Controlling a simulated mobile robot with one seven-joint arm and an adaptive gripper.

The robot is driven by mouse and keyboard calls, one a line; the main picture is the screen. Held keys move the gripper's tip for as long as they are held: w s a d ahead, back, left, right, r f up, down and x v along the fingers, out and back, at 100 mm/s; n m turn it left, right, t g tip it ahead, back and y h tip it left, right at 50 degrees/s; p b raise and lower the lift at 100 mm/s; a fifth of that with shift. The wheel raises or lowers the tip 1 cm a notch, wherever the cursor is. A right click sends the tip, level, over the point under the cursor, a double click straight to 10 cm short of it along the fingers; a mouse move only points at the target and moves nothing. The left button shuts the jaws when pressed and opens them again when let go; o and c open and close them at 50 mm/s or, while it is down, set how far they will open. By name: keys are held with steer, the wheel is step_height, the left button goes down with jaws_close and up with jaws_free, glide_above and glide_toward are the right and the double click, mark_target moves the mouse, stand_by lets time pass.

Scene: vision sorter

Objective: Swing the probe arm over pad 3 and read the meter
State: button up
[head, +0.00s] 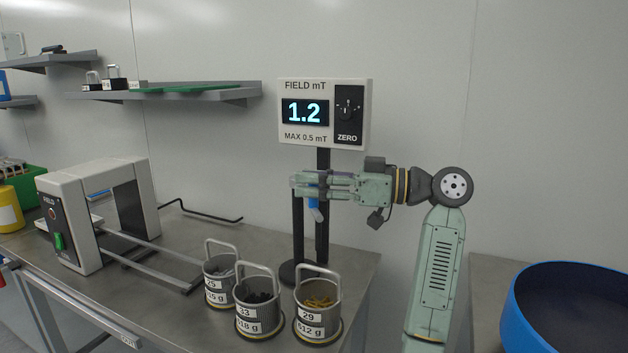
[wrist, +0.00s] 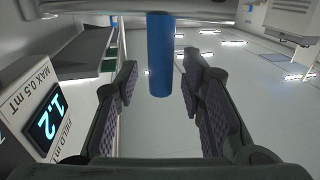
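The meter (head: 325,115) stands on a black post, reads 1.2 under "FIELD mT", and is marked "MAX 0.5 mT"; a ZERO knob is at its right. Its display also shows in the wrist view (wrist: 45,122). My gripper (head: 297,185) is in front of the post, just below the meter. A blue handle (head: 315,211) hangs below its fingers. In the wrist view the blue handle (wrist: 160,55) stands between the two fingers, with a gap on each side. The probe arm is mostly hidden, and I cannot make out pad 3.
Three labelled wire-handled baskets (head: 258,305) stand at the bench's front right. A white arch-shaped machine (head: 70,215) with rails is at the left. A blue round bin (head: 530,300) is at the right. Shelves (head: 185,92) hang on the wall.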

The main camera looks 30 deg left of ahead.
step_height(320, 180, up, 10)
stand_by(0.5)
stand_by(0.4)
